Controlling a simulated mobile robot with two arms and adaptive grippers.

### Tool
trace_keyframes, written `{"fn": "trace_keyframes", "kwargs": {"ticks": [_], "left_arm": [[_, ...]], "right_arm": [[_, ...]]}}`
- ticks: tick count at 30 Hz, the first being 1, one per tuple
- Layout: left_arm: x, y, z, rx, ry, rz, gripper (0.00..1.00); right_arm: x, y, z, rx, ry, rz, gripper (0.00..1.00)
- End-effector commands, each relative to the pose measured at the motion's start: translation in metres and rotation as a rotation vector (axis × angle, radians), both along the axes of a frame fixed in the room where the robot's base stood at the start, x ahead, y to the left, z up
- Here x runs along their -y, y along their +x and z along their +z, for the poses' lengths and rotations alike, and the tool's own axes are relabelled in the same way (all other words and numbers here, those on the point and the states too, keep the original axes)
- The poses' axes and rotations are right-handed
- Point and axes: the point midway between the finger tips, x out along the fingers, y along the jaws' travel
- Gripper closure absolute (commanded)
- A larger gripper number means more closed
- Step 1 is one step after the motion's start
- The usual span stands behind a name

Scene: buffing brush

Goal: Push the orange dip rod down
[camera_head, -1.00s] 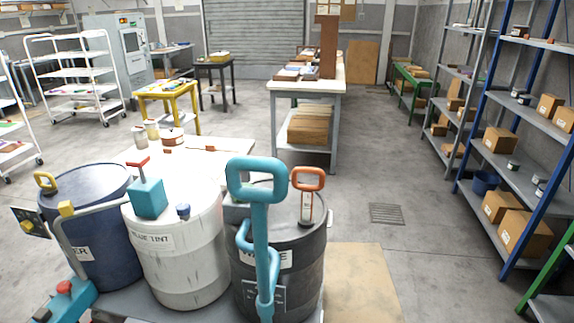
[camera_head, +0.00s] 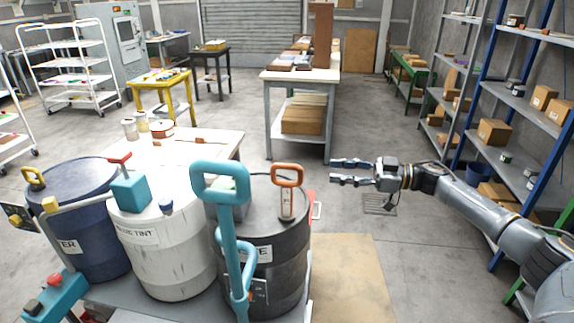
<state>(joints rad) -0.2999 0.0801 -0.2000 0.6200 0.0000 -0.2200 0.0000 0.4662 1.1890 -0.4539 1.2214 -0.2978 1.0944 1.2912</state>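The orange dip rod (camera_head: 287,176) has an orange loop handle and stands upright on top of the dark grey drum (camera_head: 283,246), with a pale labelled shaft below the handle. My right gripper (camera_head: 333,171) comes in from the right, to the right of the orange handle and apart from it, at about the same height in the picture. Its two dark fingers are spread with a gap and nothing between them. My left gripper is not in view.
A teal pump handle (camera_head: 221,185) rises close left of the dip rod. A white drum (camera_head: 165,248) and a blue drum (camera_head: 88,222) stand further left. Shelves (camera_head: 520,110) with boxes line the right side.

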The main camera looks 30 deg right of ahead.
Motion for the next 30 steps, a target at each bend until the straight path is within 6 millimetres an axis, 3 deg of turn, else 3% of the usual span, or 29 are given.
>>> {"fn": "trace_keyframes", "kwargs": {"ticks": [18,30], "left_arm": [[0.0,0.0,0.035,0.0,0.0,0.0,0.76],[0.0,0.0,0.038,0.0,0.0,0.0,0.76]], "right_arm": [[-0.092,0.07,0.002,0.003,0.005,-0.003,0.63],[-0.106,0.081,-0.001,0.002,0.002,-0.004,0.63]]}}
